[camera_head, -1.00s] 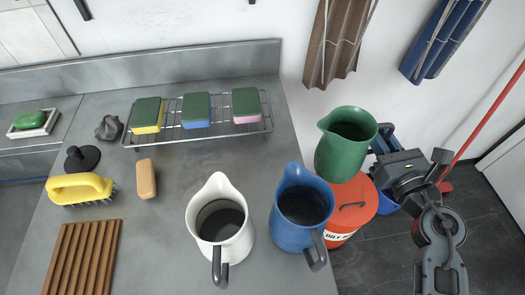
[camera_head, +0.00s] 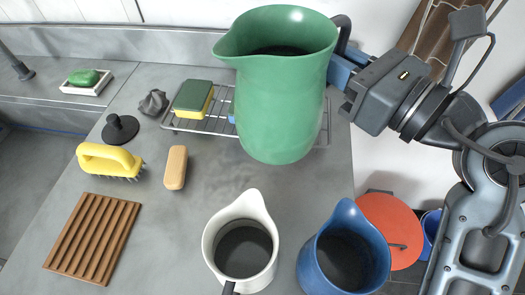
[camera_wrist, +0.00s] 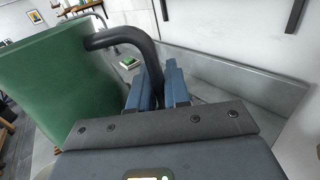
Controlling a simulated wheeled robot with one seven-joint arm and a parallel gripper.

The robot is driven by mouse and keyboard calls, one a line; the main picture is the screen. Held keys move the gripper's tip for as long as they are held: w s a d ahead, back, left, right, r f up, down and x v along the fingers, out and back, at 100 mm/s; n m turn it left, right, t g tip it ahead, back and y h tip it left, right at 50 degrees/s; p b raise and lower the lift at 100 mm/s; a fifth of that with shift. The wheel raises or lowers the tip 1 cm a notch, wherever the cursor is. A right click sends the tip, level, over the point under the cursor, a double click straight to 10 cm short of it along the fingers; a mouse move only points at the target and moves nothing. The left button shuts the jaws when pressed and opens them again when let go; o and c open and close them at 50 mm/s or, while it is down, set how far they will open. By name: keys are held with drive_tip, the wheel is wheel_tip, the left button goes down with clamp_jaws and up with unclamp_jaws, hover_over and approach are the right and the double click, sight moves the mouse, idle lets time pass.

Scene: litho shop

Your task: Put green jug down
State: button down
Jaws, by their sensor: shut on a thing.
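The green jug (camera_head: 275,95) is large in the head view, upright, and appears held up above the grey counter, in front of the wire rack. My gripper (camera_head: 345,70) comes from the right and is shut on the jug's dark handle (camera_head: 343,32). In the wrist view the green jug (camera_wrist: 50,90) fills the left side, and its black handle (camera_wrist: 125,38) runs down between the blue fingers (camera_wrist: 160,85).
A white jug (camera_head: 240,245) and a blue jug (camera_head: 345,250) stand at the counter's front. A wire rack (camera_head: 185,127) holds a green-and-yellow sponge (camera_head: 193,97). A yellow brush (camera_head: 108,160), tan bar (camera_head: 176,168) and wooden slatted board (camera_head: 92,238) lie left. Bare counter shows mid-left.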

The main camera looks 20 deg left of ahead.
wheel_tip(320, 180, down, 18)
drive_tip(key=shift+b, duration=0.35)
drive_tip(key=shift+f, duration=0.1)
drive_tip(key=shift+f, duration=0.1)
drive_tip(key=c, duration=1.1)
unclamp_jaws()
drive_tip(key=shift+r, duration=0.25)
drive_tip(key=b+v, duration=0.2)
drive_tip(key=v, duration=1)
drive_tip(key=shift+d, duration=0.1)
